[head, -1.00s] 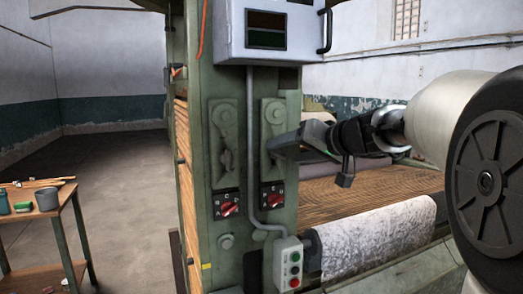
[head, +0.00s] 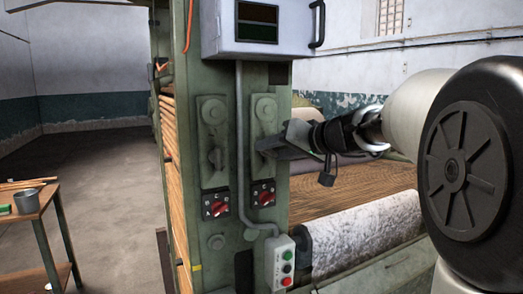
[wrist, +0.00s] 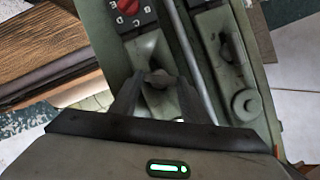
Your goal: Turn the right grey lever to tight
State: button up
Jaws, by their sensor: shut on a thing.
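The right grey lever (wrist: 159,79) sits on a green plate (head: 266,109) on the machine's front post, above a red selector knob (head: 264,198). My gripper (head: 262,147) reaches in from the right and is shut on this lever. In the wrist view its two fingers (wrist: 157,85) close around the lever, which is partly covered by them. In the head view the gripper hides most of the lever, so its exact angle is unclear. The left grey lever (head: 217,158) hangs about upright on its own plate, and it also shows in the wrist view (wrist: 227,52).
A grey conduit (head: 241,150) runs down between the two plates to a push-button box (head: 281,262). A control cabinet (head: 256,28) hangs above. A speckled fabric roll (head: 360,235) lies below my arm. A small table (head: 42,205) stands at the left, with open floor between.

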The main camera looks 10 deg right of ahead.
jog(key=m+b, duration=0.1)
jog(key=y+b, duration=0.1)
jog(key=b, duration=0.1)
jog(key=shift+d+f+m, duration=0.1)
jog(key=shift+f+m, duration=0.2)
jog(key=shift+m, duration=0.1)
jog(key=m+y+b, duration=0.1)
jog(key=b, duration=0.2)
jog(key=shift+d+f+m, duration=0.1)
jog(key=shift+m, duration=0.3)
jog(key=m+y+b, duration=0.2)
jog(key=m+b, duration=0.1)
jog(key=shift+w+f+t, duration=0.1)
jog(key=shift+t, duration=0.3)
jog(key=shift+m+t+y+b, duration=0.35)
jog(key=shift+m+b, duration=0.65)
jog(key=shift+m, duration=0.4)
jog(key=o, duration=1)
jog(key=shift+o, duration=0.2)
